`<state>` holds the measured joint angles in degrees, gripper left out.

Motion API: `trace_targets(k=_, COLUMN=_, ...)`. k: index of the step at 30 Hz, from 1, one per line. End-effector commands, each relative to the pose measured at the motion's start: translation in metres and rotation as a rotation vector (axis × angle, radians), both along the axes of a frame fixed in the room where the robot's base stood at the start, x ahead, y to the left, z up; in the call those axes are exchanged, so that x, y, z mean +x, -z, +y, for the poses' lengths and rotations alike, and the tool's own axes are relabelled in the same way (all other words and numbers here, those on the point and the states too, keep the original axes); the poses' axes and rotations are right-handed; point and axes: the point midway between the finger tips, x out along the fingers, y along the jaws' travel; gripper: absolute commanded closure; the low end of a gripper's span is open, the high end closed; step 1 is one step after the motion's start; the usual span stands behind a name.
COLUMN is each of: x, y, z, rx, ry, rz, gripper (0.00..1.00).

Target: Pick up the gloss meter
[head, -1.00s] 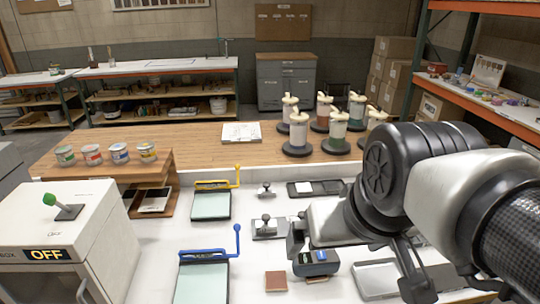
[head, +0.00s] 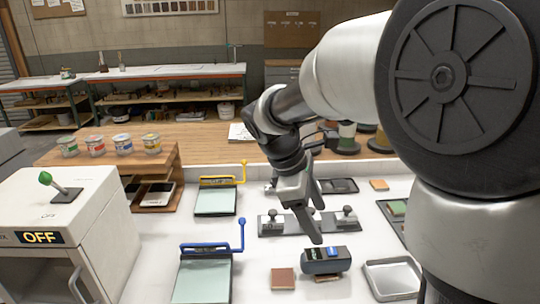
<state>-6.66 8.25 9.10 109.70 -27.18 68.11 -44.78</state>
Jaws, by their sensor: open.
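The gloss meter (head: 326,261), a small dark grey-blue box with a display and a blue patch on top, sits on the white worktop (head: 255,275) toward the front. It appears to rest over a small brown panel, partly hidden beneath it. My gripper (head: 316,224) is open and empty, its fingers pointing down above and just behind the meter in the picture. The fingers look apart from the meter.
A brown square panel (head: 283,278) lies left of the meter. A metal tray (head: 391,278) is to its right. Knobbed tools on a dark plate (head: 345,218) stand behind. A blue-handled drawdown board (head: 205,275) lies left, near an OFF-labelled cabinet (head: 75,210).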

Motion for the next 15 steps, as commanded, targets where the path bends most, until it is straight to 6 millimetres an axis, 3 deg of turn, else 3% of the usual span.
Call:
trace_targets(k=1, x=0.013, y=0.022, z=0.004, rx=-0.031, ry=-0.068, rz=0.055, gripper=0.36)
trace_targets(k=6, x=0.037, y=0.051, z=0.011, rx=-0.099, ry=-0.229, rz=0.169, gripper=0.36)
trace_targets(k=11, x=0.042, y=0.065, z=0.008, rx=-0.115, ry=-0.269, rz=0.199, gripper=0.36)
trace_targets(k=15, x=0.041, y=0.088, z=-0.005, rx=-0.114, ry=-0.265, rz=0.201, gripper=0.36)
